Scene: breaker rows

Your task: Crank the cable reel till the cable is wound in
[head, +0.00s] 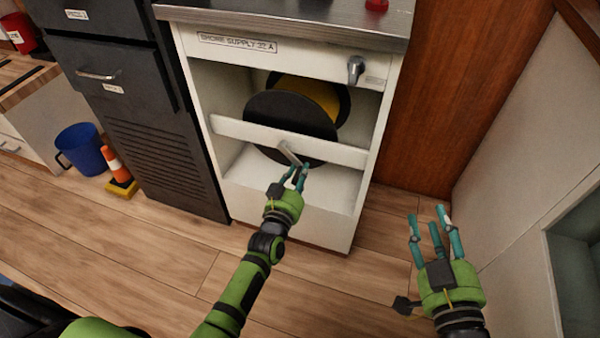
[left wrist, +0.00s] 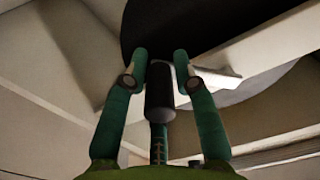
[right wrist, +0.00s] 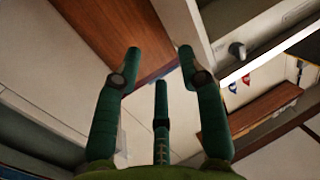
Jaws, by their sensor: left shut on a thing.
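The cable reel (head: 290,117) sits inside a white cabinet, with a black disc in front and a yellow part behind it. A white bar crosses in front of the reel. The crank arm (head: 289,154) is a short grey lever in front of this bar. My left gripper (head: 297,175) is at the crank's end. In the left wrist view its fingers close around the black crank handle (left wrist: 160,90). No loose cable can be made out. My right gripper (head: 433,222) is open and empty, to the right of the cabinet above the floor.
The white cabinet (head: 290,205) has a grey knob (head: 355,69) at its upper right. A dark cabinet (head: 125,90) stands on its left. A blue bucket (head: 82,149) and an orange cone (head: 117,168) stand on the floor at left. A pale wall is at right.

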